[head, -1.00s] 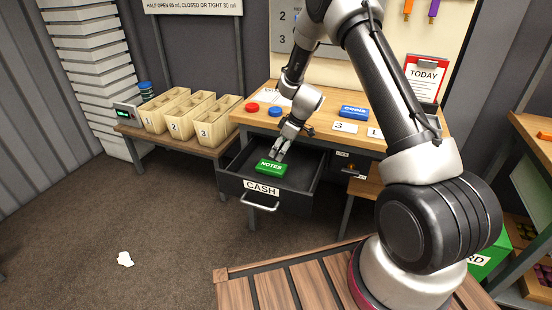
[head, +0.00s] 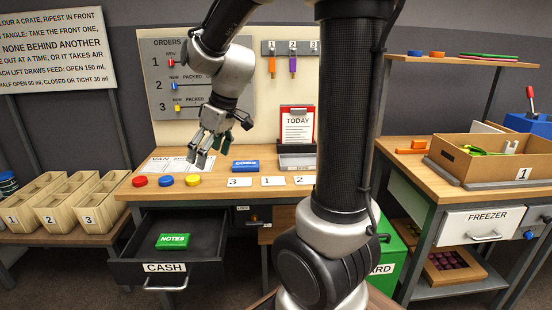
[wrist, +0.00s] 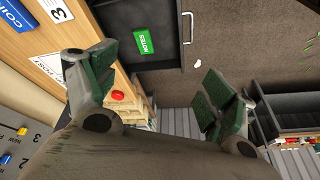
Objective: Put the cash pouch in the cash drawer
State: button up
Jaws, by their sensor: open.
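A green pouch marked NOTES (head: 173,241) lies flat on the floor of the open drawer marked CASH (head: 163,268). It also shows in the wrist view (wrist: 145,42), inside the dark drawer. A blue pouch marked COINS (head: 245,166) lies on the wooden desk top; part of it shows at the upper left of the wrist view (wrist: 17,13). My gripper (head: 209,151) is open and empty. It is above the desk, higher than the drawer and clear of both pouches. In the wrist view its green-padded fingers (wrist: 157,85) are spread wide apart.
Red, blue and yellow discs (head: 166,181) sit along the desk's front left edge, beside number cards (head: 267,181). Numbered wooden crates (head: 87,205) stand at left. A cardboard box (head: 490,160) and freezer drawer (head: 482,222) are at right. The CASH drawer juts out into free floor.

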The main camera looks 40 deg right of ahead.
jog(key=s+d+r+m+h, duration=0.1)
jog(key=s+d+r+m, duration=0.1)
jog(key=s, duration=0.8)
jog(key=s+d+r+m+h, duration=0.1)
jog(key=s+d+r+m, duration=0.1)
jog(key=s, duration=0.8)
jog(key=shift+s+d+m+t+h, duration=0.35)
jog(key=shift+d+m, duration=0.35)
jog(key=shift+d, duration=0.25)
jog(key=shift+w, duration=0.15)
